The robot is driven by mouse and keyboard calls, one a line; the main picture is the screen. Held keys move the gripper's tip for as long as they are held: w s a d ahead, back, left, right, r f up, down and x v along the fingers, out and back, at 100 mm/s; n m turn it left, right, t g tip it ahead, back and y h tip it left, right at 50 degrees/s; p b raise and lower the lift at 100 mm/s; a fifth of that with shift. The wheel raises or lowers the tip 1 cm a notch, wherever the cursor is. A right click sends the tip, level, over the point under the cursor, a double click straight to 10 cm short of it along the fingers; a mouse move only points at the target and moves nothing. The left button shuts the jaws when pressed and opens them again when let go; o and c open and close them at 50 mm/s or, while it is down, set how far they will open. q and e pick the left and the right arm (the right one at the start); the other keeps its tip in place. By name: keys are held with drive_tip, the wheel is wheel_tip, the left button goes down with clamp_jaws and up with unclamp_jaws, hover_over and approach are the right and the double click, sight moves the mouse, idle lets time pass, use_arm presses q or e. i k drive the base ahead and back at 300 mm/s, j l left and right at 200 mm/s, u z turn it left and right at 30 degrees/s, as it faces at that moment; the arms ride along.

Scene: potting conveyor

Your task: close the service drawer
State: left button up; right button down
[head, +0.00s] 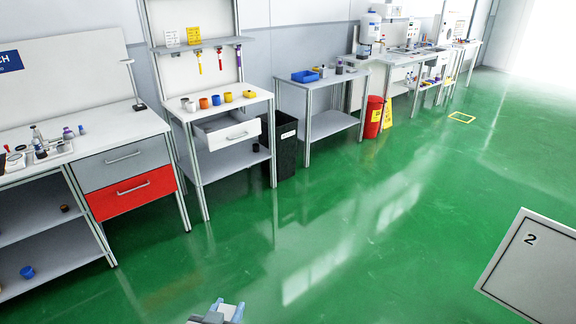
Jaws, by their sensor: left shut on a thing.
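A grey drawer (122,165) and a red drawer (133,193) under the left bench look shut. I cannot tell from any label which one is the service drawer. My left gripper (226,309) shows only at the bottom edge, far in front of the benches and apart from the drawers. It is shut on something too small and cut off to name. My right gripper is not in view.
Several coloured cups (216,99) stand on the second bench. A black bin (286,143) stands right of it, and a red bin (374,117) and yellow sign (388,114) farther back. A grey panel marked 2 (535,268) is at right. The green floor (330,230) between is clear.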

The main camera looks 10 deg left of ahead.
sight(222, 125)
drive_tip(key=i+j+u, duration=0.3)
drive_tip(key=i, duration=0.25)
drive_tip(key=i+j+u, duration=0.15)
drive_tip(key=i+u, duration=0.15)
drive_tip(key=i, duration=0.25)
drive_tip(key=i+u, duration=0.3)
drive_tip(key=i, duration=0.3)
drive_tip(key=i+z, duration=0.15)
drive_tip(key=i, duration=0.3)
drive_tip(key=i+j+z, duration=0.1)
drive_tip(key=i, duration=0.35)
drive_tip(key=i+j+z, duration=0.15)
drive_tip(key=i, duration=0.25)
drive_tip(key=i+j+z, duration=0.15)
drive_tip(key=i, duration=0.3)
